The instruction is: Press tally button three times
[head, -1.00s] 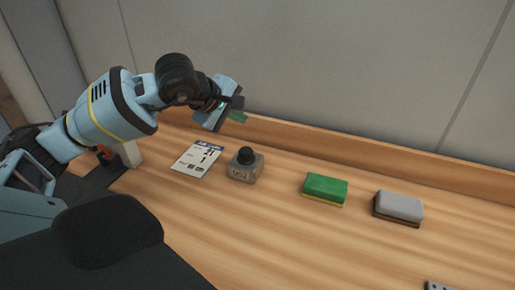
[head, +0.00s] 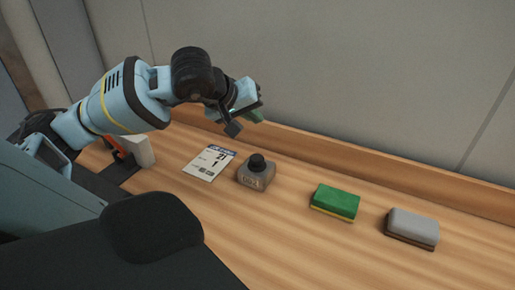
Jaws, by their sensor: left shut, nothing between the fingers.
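The tally counter (head: 255,178) is a small grey-brown box with a number window on its front, standing on the wooden bench. Its round black button (head: 257,161) sits on top. My left gripper (head: 236,130) is shut and empty, above and slightly left of the button in the picture, apart from it. The digits in the window are too small to read surely. My right gripper is not in view.
A paper card (head: 210,162) lies left of the counter. A green sponge (head: 335,202) and a grey eraser-like block (head: 411,228) lie to the right. A white block (head: 139,151) with an orange part stands at left. The wooden bench (head: 290,240) is clear in front.

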